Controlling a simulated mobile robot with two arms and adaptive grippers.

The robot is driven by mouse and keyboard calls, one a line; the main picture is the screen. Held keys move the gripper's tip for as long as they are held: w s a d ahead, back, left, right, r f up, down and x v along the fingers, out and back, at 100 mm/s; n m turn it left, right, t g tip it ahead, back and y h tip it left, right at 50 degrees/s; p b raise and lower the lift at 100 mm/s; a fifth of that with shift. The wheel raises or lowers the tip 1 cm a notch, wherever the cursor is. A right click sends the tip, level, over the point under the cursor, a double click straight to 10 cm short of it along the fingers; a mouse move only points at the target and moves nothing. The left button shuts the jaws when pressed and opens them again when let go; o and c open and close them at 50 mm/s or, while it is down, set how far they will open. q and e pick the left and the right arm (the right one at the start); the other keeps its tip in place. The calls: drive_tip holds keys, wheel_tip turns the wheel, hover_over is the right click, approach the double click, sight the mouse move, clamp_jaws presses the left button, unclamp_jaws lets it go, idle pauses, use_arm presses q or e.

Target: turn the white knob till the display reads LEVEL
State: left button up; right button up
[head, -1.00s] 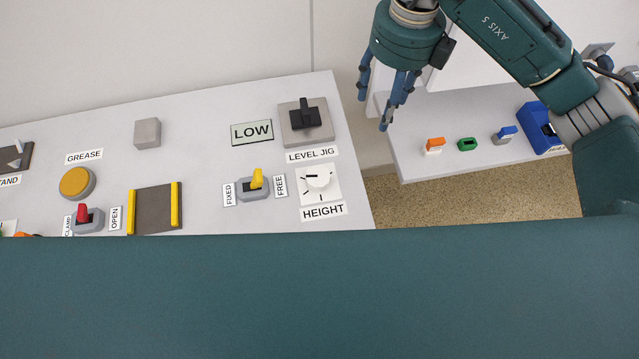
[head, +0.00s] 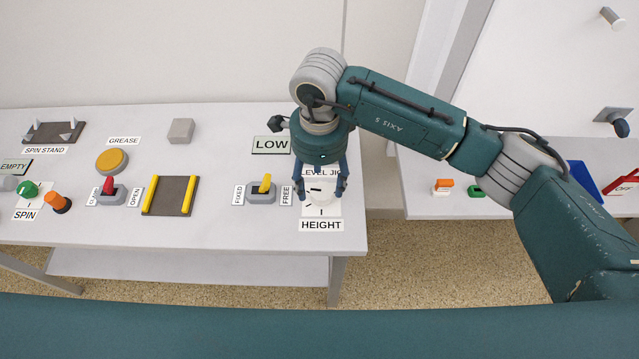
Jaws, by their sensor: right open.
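The white knob (head: 320,196) sits on its white HEIGHT plate at the right end of the table, with a dark pointer mark toward its left. My right gripper (head: 321,190) is open, pointing down above the knob, with its fingers on either side of it in the picture. I cannot tell whether the fingers touch the knob. The display (head: 271,145) reads LOW. The level jig behind the knob is hidden by my gripper, and its label is partly covered. My left gripper is not in view.
A yellow-levered FIXED/FREE switch (head: 262,189) stands just left of the knob. Further left are a dark pad with yellow rails (head: 171,196), a red-levered clamp switch (head: 109,191) and a yellow GREASE button (head: 112,161). A second table (head: 420,205) stands to the right, across a gap.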

sight(319, 190)
wheel_tip(319, 190, down, 2)
drive_tip(key=shift+f, duration=0.4)
drive_tip(key=shift+c, duration=0.7)
drive_tip(key=c, duration=1)
drive_tip(key=m+b, duration=0.2)
drive_tip(key=b, duration=0.1)
drive_tip(key=shift+w+f, duration=0.1)
drive_tip(key=shift+f, duration=0.15)
drive_tip(key=shift+r+m+b, duration=0.2)
drive_tip(key=shift+m+b, duration=0.25)
drive_tip(key=shift+m, duration=0.25)
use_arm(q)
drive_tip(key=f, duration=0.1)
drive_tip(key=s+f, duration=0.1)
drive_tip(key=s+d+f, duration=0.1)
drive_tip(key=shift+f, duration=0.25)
use_arm(e)
drive_tip(key=shift+r, duration=0.15)
